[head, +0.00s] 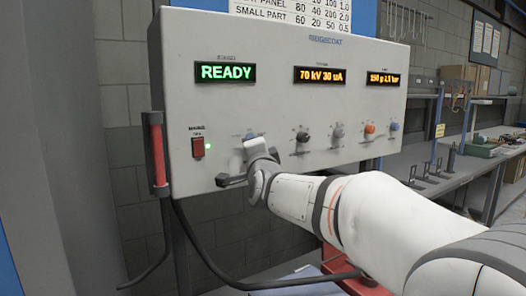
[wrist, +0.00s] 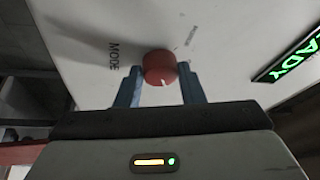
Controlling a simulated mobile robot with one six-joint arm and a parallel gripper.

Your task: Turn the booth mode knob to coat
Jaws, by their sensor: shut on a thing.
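The booth mode knob is the red round knob (wrist: 159,66) on the pale panel in the wrist view, beside the printed word MODE. A short white mark shows on its lower edge. My gripper (wrist: 160,75) has its two blue fingers on either side of the knob and is shut on it. In the head view my gripper (head: 250,138) is at the lower left of the control panel (head: 270,100), and it hides the knob. A smaller label above right of the knob is too blurred to read.
A red switch (head: 197,147) sits to the left. The green display (head: 225,72) reads READY. A workbench (head: 460,165) stands at right.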

